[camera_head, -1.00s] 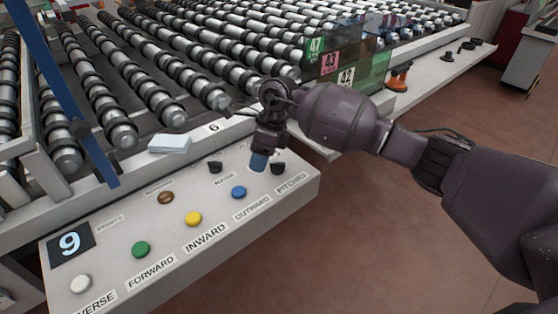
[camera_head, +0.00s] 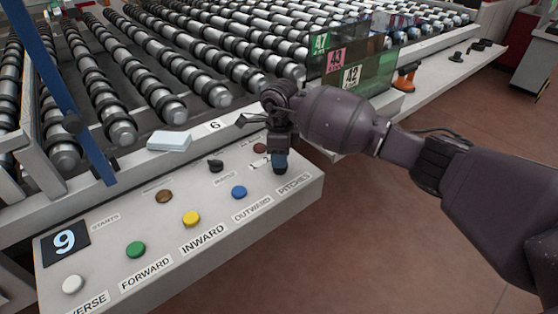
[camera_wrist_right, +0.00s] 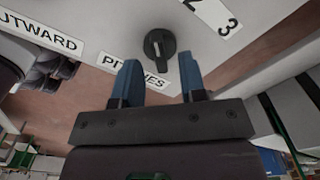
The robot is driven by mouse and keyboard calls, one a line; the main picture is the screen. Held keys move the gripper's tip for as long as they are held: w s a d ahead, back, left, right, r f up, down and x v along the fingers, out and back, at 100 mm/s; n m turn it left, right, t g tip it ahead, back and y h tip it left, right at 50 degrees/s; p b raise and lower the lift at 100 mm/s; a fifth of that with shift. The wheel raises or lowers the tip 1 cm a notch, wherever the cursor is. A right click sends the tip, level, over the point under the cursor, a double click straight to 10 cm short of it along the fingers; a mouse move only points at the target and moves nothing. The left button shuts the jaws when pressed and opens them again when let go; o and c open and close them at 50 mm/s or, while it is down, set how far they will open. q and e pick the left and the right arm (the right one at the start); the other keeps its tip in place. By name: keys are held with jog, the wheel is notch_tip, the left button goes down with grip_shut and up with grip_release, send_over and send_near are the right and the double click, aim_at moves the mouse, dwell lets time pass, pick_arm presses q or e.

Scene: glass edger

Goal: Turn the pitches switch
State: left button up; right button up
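The pitches switch (camera_wrist_right: 160,45) is a black rotary knob with a raised grip bar, beside the PITCHES label (camera_wrist_right: 134,70) in the right wrist view. My right gripper (camera_wrist_right: 160,78) is open, with its two blue fingertips apart and the knob just beyond the gap between them. The PITCHES label also shows there (camera_head: 294,183). My left gripper is not in view.
The white control panel (camera_head: 215,262) carries blue (camera_head: 239,192), yellow (camera_head: 191,218), green (camera_head: 136,250) and white (camera_head: 73,284) buttons, and another black knob (camera_head: 215,165). A roller conveyor (camera_head: 195,75) stands behind. A light blue block (camera_head: 169,141) lies near its edge.

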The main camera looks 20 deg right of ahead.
jog(key=shift+f, duration=0.95)
